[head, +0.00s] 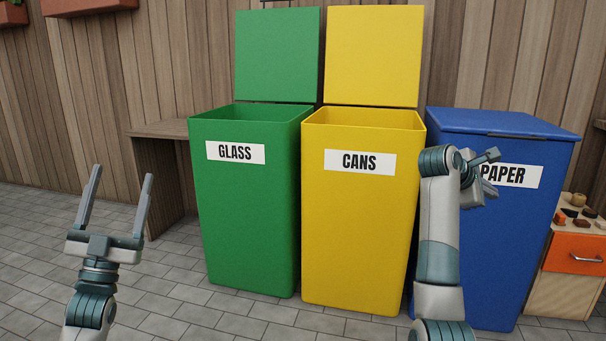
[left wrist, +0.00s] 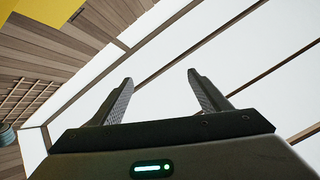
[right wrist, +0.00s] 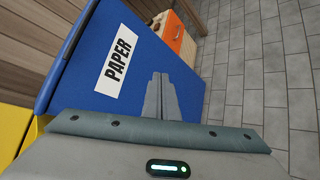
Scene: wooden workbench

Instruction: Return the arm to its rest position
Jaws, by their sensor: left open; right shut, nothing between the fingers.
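My left gripper (head: 121,190) is raised on the left side of the head view with its fingers pointing up, open and empty. Its spread fingers (left wrist: 162,95) also show in the left wrist view against a white surface with dark strips. My right gripper (head: 494,156) is in front of the blue PAPER bin (head: 500,235) and covers part of its label. In the right wrist view its two fingers (right wrist: 161,90) are together with nothing between them, and the blue bin's labelled front (right wrist: 112,100) is behind them.
A green GLASS bin (head: 245,220) and a yellow CANS bin (head: 355,240) stand with lids up. The blue bin's lid is down. A wooden table (head: 160,129) is behind the green bin. A cabinet with an orange drawer (head: 575,254) is at the right. Paved floor (head: 30,240) is clear at left.

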